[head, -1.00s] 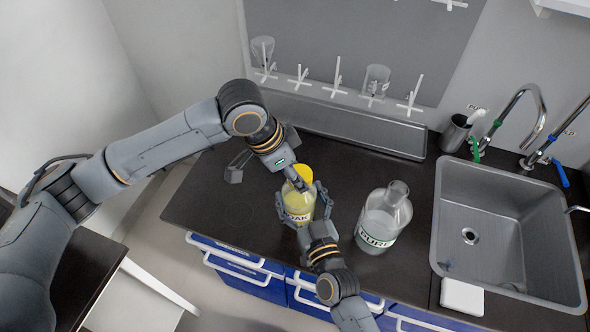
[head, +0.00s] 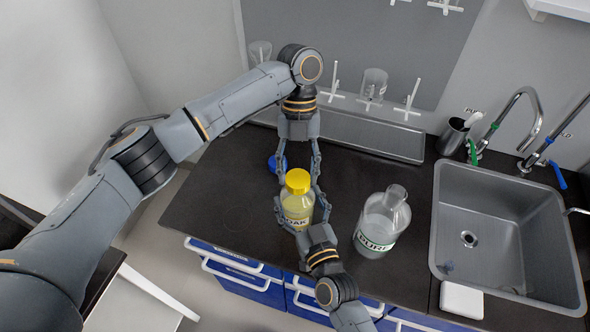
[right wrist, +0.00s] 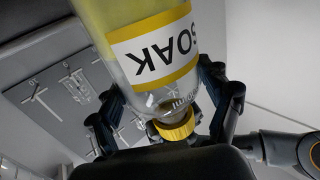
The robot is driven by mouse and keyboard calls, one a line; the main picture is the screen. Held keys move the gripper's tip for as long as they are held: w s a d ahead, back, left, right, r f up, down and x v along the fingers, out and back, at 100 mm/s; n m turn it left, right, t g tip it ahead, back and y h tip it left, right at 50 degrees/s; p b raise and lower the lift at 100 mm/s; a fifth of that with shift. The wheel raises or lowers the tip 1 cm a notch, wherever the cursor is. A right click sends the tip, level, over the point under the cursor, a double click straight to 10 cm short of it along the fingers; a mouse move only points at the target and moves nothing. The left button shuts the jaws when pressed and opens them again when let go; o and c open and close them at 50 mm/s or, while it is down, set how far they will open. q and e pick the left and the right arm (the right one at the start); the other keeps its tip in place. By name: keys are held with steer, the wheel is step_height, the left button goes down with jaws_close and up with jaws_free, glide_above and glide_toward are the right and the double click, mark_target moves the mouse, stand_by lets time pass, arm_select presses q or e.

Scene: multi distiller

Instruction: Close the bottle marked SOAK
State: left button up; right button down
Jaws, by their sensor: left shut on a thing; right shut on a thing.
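The SOAK bottle (head: 296,218) stands upright on the dark counter, with yellow liquid and a yellow-edged label. A yellow cap (head: 298,181) sits on its top; how tightly cannot be told. My left gripper (head: 298,176) comes from behind, with its fingers shut on the cap's sides. My right gripper (head: 303,212) comes from the front and is shut around the bottle's body. In the right wrist view, the bottle (right wrist: 150,55) appears upside down between my right fingers (right wrist: 168,110), with a yellow ring at its neck.
A clear bottle marked PURE (head: 382,225) stands open to the right. A blue cap-like thing (head: 277,163) lies behind my left fingers. The sink (head: 500,235) is at the right. A rack with glassware (head: 372,85) is on the back wall. The counter's left part is clear.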

arm_select(q)
steer(key=m+y, duration=0.1)
steer(key=m, duration=0.1)
steer(key=m+y, duration=0.1)
steer(key=m, duration=0.1)
steer(key=m+t, duration=0.1)
steer(key=m, duration=0.2)
steer(key=shift+d+r+y, duration=0.1)
steer(key=shift+d+y, duration=0.25)
steer(key=shift+y, duration=0.05)
steer(key=m+t+y, duration=0.1)
steer(key=m, duration=0.3)
steer(key=shift+s, duration=0.2)
steer(key=o, duration=0.7)
steer(key=shift+d, duration=0.1)
steer(key=shift+o, duration=0.2)
steer(key=shift+r, duration=2.15)
steer(key=shift+c, duration=0.4)
